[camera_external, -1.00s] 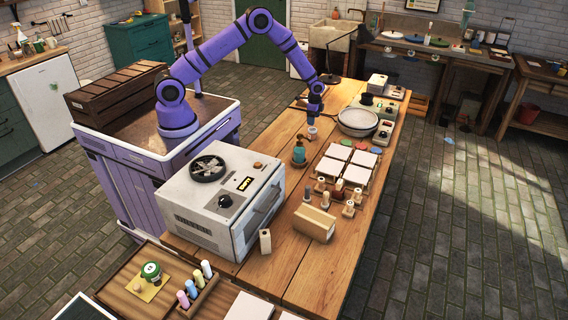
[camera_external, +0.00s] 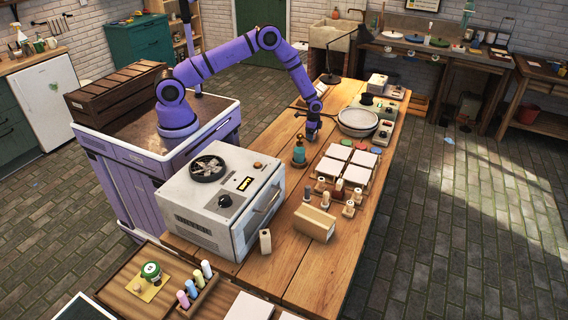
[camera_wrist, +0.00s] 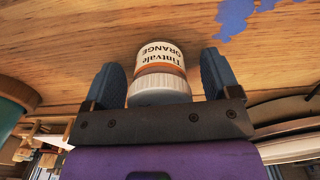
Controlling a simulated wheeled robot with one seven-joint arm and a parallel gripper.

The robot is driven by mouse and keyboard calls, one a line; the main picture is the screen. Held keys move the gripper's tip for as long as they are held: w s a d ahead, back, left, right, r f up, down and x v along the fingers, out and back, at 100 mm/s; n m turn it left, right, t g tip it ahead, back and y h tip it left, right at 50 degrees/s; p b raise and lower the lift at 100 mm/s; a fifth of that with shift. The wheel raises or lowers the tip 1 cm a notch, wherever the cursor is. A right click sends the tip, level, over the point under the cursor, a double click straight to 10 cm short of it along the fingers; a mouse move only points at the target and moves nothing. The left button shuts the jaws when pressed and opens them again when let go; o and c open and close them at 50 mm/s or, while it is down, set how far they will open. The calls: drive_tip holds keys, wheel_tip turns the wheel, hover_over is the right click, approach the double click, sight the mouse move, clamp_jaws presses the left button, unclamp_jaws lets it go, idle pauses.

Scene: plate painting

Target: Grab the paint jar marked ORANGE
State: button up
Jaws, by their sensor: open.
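The paint jar marked ORANGE (camera_wrist: 160,57) is in the wrist view, with a white ribbed lid, a cream label reading "Tintvale ORANGE" and an orange band. It sits between the two dark blue fingers of my gripper (camera_wrist: 160,85), which are open, with a small gap showing on each side. In the external view my gripper (camera_external: 312,137) is low over the wooden table (camera_external: 285,165), and the jar is hidden there by the gripper.
A round basin (camera_external: 357,122) is to the right. A blue paint smear (camera_wrist: 235,14) marks the wood.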

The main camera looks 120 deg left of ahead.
drive_tip(key=c, duration=1.1)
drive_tip(key=shift+o, duration=0.2)
drive_tip(key=shift+r, duration=0.1)
